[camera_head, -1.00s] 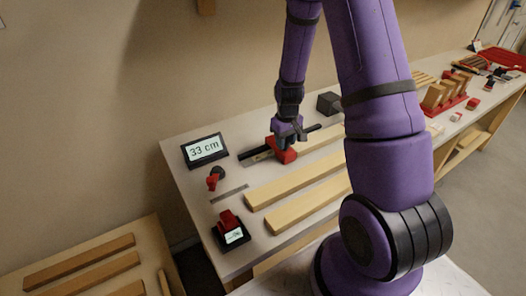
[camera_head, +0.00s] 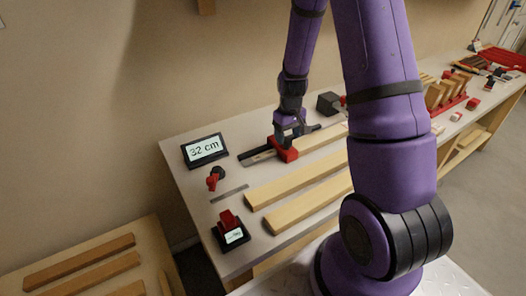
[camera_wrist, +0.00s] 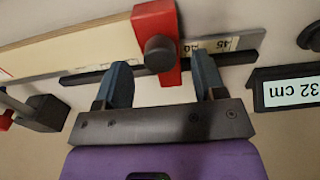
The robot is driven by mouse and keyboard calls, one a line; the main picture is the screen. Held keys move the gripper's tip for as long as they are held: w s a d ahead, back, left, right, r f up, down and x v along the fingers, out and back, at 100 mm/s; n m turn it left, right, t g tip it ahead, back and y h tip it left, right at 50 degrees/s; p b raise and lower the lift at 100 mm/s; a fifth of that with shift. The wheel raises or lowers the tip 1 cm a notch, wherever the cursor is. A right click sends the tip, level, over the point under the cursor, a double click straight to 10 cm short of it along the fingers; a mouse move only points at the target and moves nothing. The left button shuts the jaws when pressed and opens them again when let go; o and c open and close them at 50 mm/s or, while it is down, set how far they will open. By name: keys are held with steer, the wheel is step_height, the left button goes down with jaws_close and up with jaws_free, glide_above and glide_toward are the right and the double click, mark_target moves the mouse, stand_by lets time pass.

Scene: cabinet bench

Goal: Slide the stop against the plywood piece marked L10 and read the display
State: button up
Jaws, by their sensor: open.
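The red stop (camera_head: 287,154) sits on the dark rail (camera_head: 258,157) of the measuring fixture. My gripper (camera_head: 293,134) is over it. In the wrist view my open gripper (camera_wrist: 162,62) has one finger on each side of the stop (camera_wrist: 154,22) and its dark knob (camera_wrist: 160,54). A pale plywood piece (camera_head: 322,138) lies along the rail to the right of the stop. In the wrist view its end (camera_wrist: 95,42) meets or nearly meets the stop; I cannot tell if they touch. No L10 mark is readable. The display (camera_head: 205,150) reads 32 cm.
A red-handled clamp (camera_head: 214,179) and a small red-and-black device (camera_head: 230,230) stand at the left end of the bench. Two pale strips (camera_head: 300,178) lie in front of the rail. A dark block (camera_head: 329,103) is at the rail's far end.

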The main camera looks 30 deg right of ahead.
steer(key=shift+r, duration=3.4)
steer(key=shift+r, duration=0.15)
steer(key=s+a+r+t, duration=0.1)
steer(key=s+a+r, duration=0.3)
steer(key=r, duration=0.4)
steer(key=s+a+r+t, duration=0.1)
steer(key=s+a+r, duration=0.25)
steer(key=r, duration=0.55)
steer(key=s+a+r+t, duration=0.1)
steer(key=s+a+r, duration=0.2)
steer(key=s, duration=0.5)
steer(key=s+a+r+t, duration=0.2)
steer(key=s+a+r, duration=0.2)
steer(key=s+r, duration=0.2)
steer(key=shift+s, duration=1.15)
